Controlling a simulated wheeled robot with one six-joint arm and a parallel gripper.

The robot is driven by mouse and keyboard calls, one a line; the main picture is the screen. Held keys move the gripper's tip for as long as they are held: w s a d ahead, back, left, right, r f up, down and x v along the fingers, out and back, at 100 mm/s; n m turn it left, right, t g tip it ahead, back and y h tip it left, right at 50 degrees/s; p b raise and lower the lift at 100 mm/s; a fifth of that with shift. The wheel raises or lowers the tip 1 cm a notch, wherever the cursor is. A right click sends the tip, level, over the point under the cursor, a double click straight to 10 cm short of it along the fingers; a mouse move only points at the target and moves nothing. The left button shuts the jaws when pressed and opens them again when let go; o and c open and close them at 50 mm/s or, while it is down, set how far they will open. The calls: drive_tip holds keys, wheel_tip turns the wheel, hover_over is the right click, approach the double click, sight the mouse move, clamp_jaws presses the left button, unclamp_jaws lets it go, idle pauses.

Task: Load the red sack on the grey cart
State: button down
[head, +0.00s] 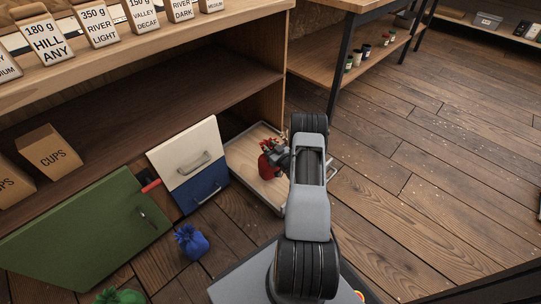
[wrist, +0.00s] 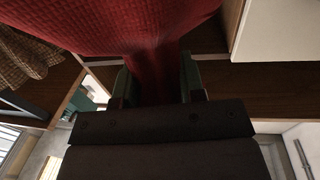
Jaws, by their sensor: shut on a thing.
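My gripper (head: 281,159) is shut on the neck of the red sack (head: 266,168). In the wrist view the red sack (wrist: 130,25) fills the top, its narrowed neck between the two fingers (wrist: 158,88). In the head view it appears over a shallow tray-like thing with a light wooden bottom and a grey rim (head: 252,198). This may be the grey cart, but I cannot be sure. Whether the sack touches its bottom is not clear. My arm hides part of its right side.
A blue sack (head: 191,242) stands on the floor, and a green sack (head: 120,297) shows at the bottom edge. White (head: 183,150), blue (head: 201,189) and green (head: 85,230) panels with handles stand by the shelf (head: 150,95). The wooden floor (head: 420,190) at right is clear.

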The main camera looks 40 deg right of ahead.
drive_tip(key=shift+w+d+f+b, duration=0.45)
drive_tip(key=shift+w+d+f, duration=0.1)
drive_tip(key=shift+f, duration=0.2)
drive_tip(key=shift+s+f+b, duration=0.1)
drive_tip(key=shift+f+b, duration=0.75)
drive_tip(key=shift+f, duration=0.6)
drive_tip(key=c, duration=0.7)
unclamp_jaws()
drive_tip(key=shift+a+f, duration=0.1)
